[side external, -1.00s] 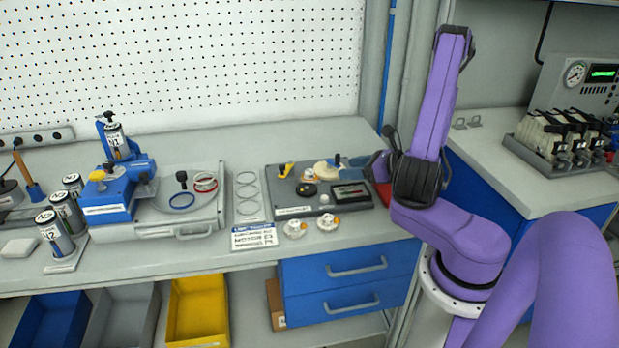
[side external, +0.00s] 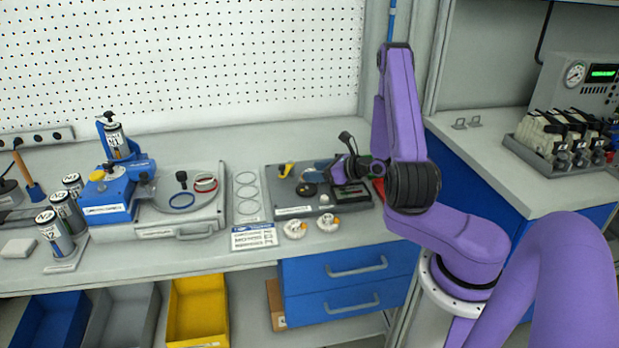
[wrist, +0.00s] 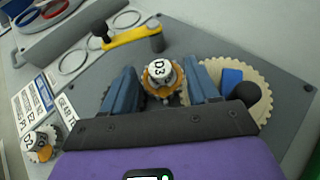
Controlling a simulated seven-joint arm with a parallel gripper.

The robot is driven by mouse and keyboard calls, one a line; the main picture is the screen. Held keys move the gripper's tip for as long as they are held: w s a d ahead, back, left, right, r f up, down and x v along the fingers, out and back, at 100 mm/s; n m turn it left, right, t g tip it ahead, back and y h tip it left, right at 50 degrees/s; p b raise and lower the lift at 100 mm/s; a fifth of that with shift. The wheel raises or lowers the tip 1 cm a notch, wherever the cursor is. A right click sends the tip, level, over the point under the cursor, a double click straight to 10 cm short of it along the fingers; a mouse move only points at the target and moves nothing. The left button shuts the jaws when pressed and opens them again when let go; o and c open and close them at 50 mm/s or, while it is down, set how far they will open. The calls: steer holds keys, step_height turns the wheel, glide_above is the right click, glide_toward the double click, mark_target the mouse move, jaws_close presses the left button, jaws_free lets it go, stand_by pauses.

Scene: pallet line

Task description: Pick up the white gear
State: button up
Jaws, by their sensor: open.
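A large cream-white toothed gear (wrist: 258,82) lies on the grey plate at the right of the wrist view, partly covered by my right finger, a blue block and a black knob. A small pale gear with a white cap marked D3 (wrist: 162,73) shows between my fingertips. Contact cannot be told.
The grey plate (side external: 291,212) also carries a yellow lever (wrist: 132,37). Printed cards (side external: 254,236) lie to its left, beside a strip of rings (side external: 247,192). A blue press (side external: 107,207) and labelled canisters (side external: 56,235) stand farther left.

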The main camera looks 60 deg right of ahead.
steer(key=shift+w+f, duration=0.1)
steer(key=shift+w, duration=0.15)
jaws_close()
